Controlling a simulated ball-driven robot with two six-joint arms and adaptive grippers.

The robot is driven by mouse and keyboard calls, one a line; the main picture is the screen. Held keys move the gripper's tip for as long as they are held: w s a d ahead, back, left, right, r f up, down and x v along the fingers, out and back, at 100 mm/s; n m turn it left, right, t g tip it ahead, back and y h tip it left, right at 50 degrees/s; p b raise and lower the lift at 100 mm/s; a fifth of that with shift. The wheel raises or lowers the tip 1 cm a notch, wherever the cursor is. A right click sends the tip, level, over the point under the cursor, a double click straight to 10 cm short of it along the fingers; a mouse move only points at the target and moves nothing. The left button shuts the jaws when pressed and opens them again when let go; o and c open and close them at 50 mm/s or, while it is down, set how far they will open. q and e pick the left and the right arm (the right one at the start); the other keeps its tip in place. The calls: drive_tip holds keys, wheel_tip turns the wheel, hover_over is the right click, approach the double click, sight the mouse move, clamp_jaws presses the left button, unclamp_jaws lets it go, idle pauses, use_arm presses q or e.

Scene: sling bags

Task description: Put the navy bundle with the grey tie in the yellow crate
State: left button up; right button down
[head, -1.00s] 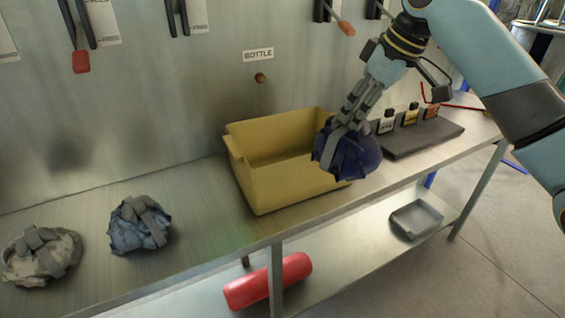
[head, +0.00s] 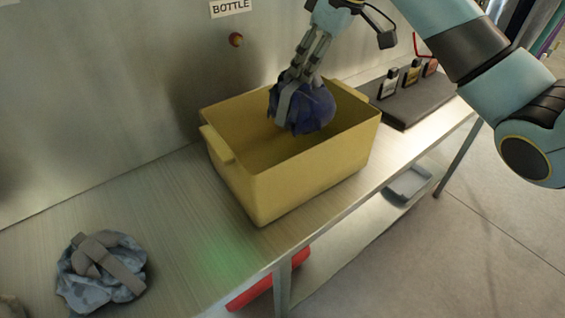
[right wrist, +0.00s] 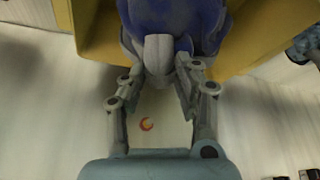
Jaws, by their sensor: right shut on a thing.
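The navy bundle with the grey tie (head: 313,108) hangs from my right gripper (head: 297,78), which is shut on it. It is over the opening of the yellow crate (head: 300,184), with its lower part seemingly below the back rim; I cannot tell whether it touches the crate. In the right wrist view the navy bundle (right wrist: 205,22) and its grey tie (right wrist: 158,52) sit between the fingers of the right gripper (right wrist: 162,68), with the yellow crate (right wrist: 92,28) behind. My left gripper is not in view.
A blue-grey camouflage bundle with a grey tie (head: 100,272) lies on the bench to the left. Small bottles (head: 411,72) stand on a dark board (head: 425,103) right of the crate. A red roll (head: 262,290) and a grey tray (head: 408,186) are on the lower shelf.

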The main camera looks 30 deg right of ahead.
sight(322, 89)
drive_tip(key=shift+f+b, duration=0.45)
drive_tip(key=shift+f, duration=0.35)
drive_tip(key=f, duration=0.6)
drive_tip(key=f+p, duration=0.1)
drive_tip(key=f, duration=0.3)
drive_tip(key=shift+w, duration=0.25)
drive_tip(key=shift+f, duration=0.1)
drive_tip(key=c, duration=1)
unclamp_jaws()
drive_tip(key=shift+s, duration=0.1)
drive_tip(key=b+v, duration=0.1)
drive_tip(key=v, duration=1.1)
drive_tip(key=shift+s, duration=0.1)
